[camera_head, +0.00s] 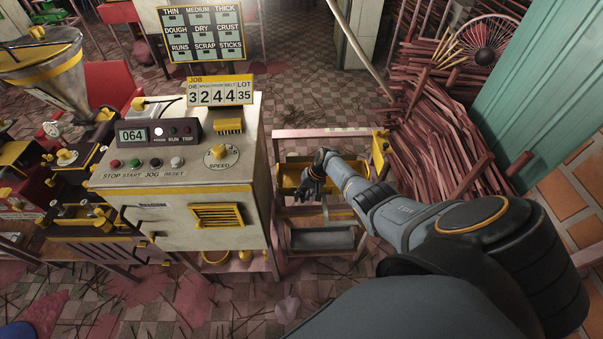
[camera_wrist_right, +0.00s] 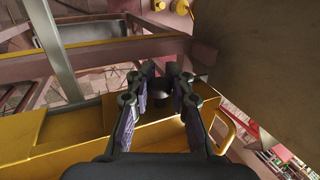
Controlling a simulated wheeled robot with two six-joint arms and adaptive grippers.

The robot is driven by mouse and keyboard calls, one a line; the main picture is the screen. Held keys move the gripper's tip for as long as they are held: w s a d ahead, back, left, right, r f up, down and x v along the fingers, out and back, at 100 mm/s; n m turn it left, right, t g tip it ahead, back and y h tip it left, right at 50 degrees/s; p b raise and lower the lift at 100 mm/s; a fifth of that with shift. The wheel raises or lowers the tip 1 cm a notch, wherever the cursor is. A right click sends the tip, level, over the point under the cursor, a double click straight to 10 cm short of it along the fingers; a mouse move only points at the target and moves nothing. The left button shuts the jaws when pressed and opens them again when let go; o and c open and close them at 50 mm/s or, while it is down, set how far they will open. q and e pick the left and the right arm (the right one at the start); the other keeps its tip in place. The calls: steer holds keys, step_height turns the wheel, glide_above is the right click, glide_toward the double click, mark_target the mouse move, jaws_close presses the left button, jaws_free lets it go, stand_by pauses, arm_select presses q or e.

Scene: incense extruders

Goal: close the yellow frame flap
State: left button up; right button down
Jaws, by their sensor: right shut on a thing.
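The yellow frame flap appears to be the yellow piece (camera_head: 292,174) on the low rack right of the control cabinet, partly hidden by my right gripper. In the right wrist view a broad yellow panel (camera_wrist_right: 70,140) lies under and beside the fingers, with a yellow loop handle (camera_wrist_right: 226,131) at its right. My right gripper (camera_head: 311,178) reaches in from the right; in its wrist view the fingers (camera_wrist_right: 167,78) are closed in around a small dark knob (camera_wrist_right: 161,86). I cannot tell how the knob joins the panel. My left gripper is out of view.
The control cabinet (camera_head: 150,220) stands just left of the rack. A grey tray (camera_head: 322,239) sits low on the rack (camera_head: 325,132). Bundles of reddish sticks (camera_head: 440,140) and a teal corrugated panel (camera_head: 545,85) crowd the right. Thin sticks litter the tiled floor (camera_head: 240,300).

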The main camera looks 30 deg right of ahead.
steer(key=shift+w+d+r, duration=0.1)
steer(key=shift+d+r, duration=0.05)
steer(key=shift+r, duration=0.05)
steer(key=c, duration=1.2)
jaws_free()
steer(key=v, duration=1.2)
